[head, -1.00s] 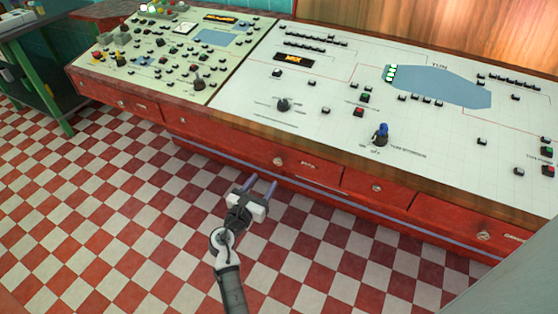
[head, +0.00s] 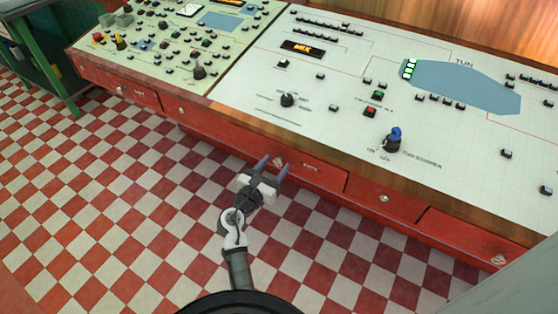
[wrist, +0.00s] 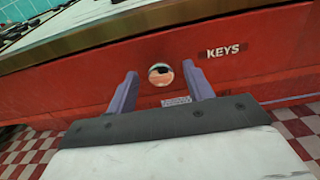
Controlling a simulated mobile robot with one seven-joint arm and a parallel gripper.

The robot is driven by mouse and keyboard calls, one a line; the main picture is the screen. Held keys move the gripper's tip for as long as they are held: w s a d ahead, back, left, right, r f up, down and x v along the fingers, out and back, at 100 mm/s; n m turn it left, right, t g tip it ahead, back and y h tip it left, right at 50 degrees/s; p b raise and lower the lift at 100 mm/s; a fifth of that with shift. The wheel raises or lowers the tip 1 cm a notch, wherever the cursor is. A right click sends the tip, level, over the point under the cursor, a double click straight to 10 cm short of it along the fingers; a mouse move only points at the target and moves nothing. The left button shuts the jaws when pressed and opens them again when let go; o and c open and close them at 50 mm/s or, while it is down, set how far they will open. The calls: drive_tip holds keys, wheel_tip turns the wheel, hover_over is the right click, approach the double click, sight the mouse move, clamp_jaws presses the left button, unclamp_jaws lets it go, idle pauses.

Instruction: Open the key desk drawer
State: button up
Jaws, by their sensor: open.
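The key drawer (wrist: 250,80) is a red drawer front under the control desk, with a "KEYS" label (wrist: 223,51) right of its knob. It looks closed. It also shows in the head view (head: 312,176). Its round shiny knob (wrist: 161,74) shows between my gripper's fingers in the wrist view, and in the head view (head: 278,162). My gripper (head: 273,168) is open, with one purple finger on each side of the knob in the picture. In the wrist view, my gripper (wrist: 160,92) appears close to the drawer front; I cannot tell whether the fingers touch anything.
The control desk top (head: 330,100) with buttons and levers overhangs the drawers. Other red drawers with knobs lie right (head: 390,200) and left (head: 180,112). The checkered floor (head: 130,200) in front is clear. A green-framed table (head: 45,60) stands at the far left.

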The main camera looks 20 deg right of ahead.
drive_tip(key=shift+w+d, duration=0.15)
drive_tip(key=shift+d, duration=0.05)
drive_tip(key=shift+c, duration=0.4)
clamp_jaws()
drive_tip(key=shift+a, duration=0.15)
